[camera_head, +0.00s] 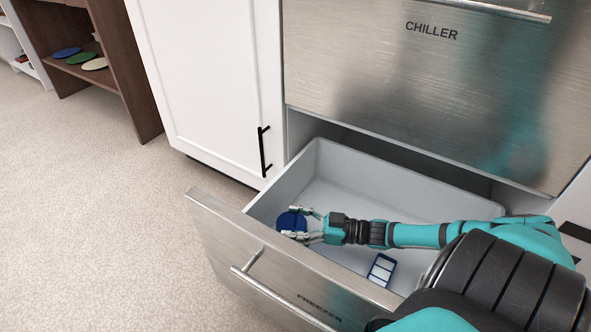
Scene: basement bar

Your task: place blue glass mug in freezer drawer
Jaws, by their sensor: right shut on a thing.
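The freezer drawer (300,186) is pulled open below the chiller drawer front, with its steel front and handle facing the lower left. My right arm reaches in from the right across the drawer. My right gripper (305,226) is shut on the blue glass mug (289,222), inside the drawer's outline near its front left corner. I cannot tell whether the mug touches the drawer floor. My left gripper is not in view.
A blue and white item (381,270) lies in the drawer near its front. The closed chiller (430,70) is above, and a white cabinet (205,80) stands to the left. A brown shelf (110,75) holds coloured discs. Open floor lies at the left.

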